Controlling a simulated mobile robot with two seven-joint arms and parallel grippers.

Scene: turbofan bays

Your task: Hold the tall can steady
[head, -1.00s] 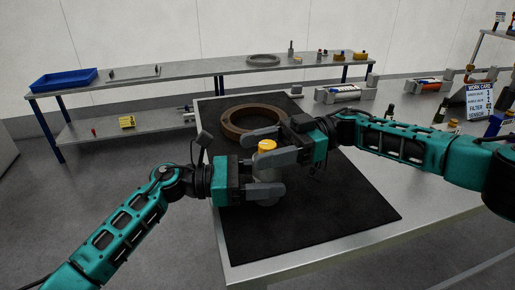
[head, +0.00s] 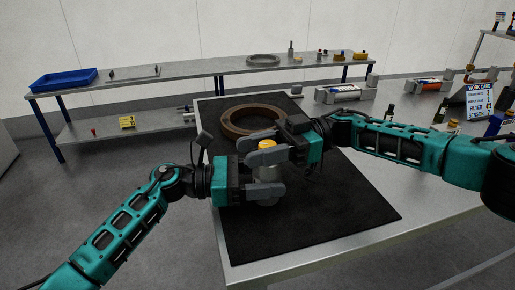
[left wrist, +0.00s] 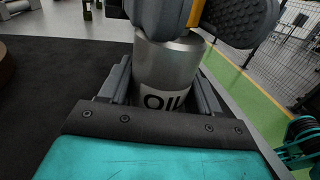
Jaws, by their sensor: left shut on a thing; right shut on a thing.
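The tall can (head: 267,174) is a silver cylinder with a yellow cap (head: 267,144), upright over the dark mat. In the left wrist view the can (left wrist: 165,65) shows part of an "OIL" label between my left fingers. My left gripper (head: 268,188) is shut around the can's body from the left. My right gripper (head: 262,150) comes from the right and is shut at the cap, with fingers on either side of it. In the left wrist view its fingers cover much of the cap. The can's base is largely hidden.
A brown ring (head: 252,121) lies on the dark mat (head: 300,237) behind the grippers. The mat's front is clear. A work card (head: 480,100) and several parts stand at the right. A shelf bench with a blue tray (head: 63,79) stands behind.

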